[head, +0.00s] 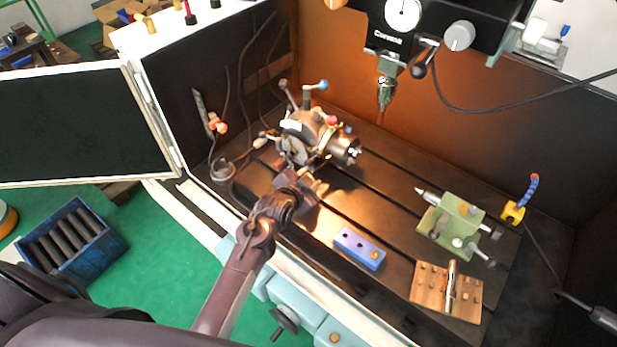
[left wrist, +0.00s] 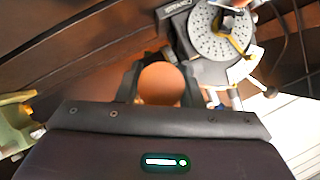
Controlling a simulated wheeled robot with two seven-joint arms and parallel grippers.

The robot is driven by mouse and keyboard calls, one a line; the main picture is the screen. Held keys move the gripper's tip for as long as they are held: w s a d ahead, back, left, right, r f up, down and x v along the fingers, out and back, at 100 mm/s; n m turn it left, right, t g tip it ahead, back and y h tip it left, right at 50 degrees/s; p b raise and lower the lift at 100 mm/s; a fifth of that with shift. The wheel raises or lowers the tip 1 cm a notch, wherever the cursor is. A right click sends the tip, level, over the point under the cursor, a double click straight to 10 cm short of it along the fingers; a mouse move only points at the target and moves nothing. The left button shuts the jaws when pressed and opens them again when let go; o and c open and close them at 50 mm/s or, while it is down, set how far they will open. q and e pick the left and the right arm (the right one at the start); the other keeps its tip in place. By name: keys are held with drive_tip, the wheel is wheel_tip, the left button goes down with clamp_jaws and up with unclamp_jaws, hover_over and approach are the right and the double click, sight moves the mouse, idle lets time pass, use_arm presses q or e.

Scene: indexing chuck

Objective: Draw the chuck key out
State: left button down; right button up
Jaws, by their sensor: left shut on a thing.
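The indexing head (head: 305,125) stands on the slotted table, with its metal chuck (head: 345,150) facing right in the head view. Its round plate with rings of holes (left wrist: 220,32) shows at the top of the left wrist view. My left gripper (head: 306,186) is just in front of the indexing head. In the left wrist view its dark fingers (left wrist: 161,88) are shut on a round tan thing (left wrist: 160,82). I cannot tell whether this is the chuck key, and its far end is hidden. My right gripper is not in view.
A blue block with holes (head: 360,248), a green tailstock (head: 450,225) and a wooden rack with a metal rod (head: 447,290) stand to the right on the table. The drill spindle (head: 385,92) hangs behind. The table's middle is mostly clear.

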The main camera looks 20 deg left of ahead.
use_arm(q)
drive_tip(key=shift+s+a+f, duration=0.1)
drive_tip(key=shift+s+f, duration=0.05)
drive_tip(key=shift+s, duration=0.15)
drive_tip(key=shift+s+a+p, duration=0.1)
drive_tip(key=shift+s+p, duration=0.2)
drive_tip(key=shift+p, duration=0.1)
drive_tip(key=shift+s+a, duration=0.1)
drive_tip(key=shift+s, duration=0.1)
drive_tip(key=shift+s+a+p, duration=0.1)
drive_tip(key=shift+s+p, duration=0.15)
drive_tip(key=shift+p, duration=0.2)
drive_tip(key=shift+s+a, duration=0.15)
drive_tip(key=shift+s, duration=0.25)
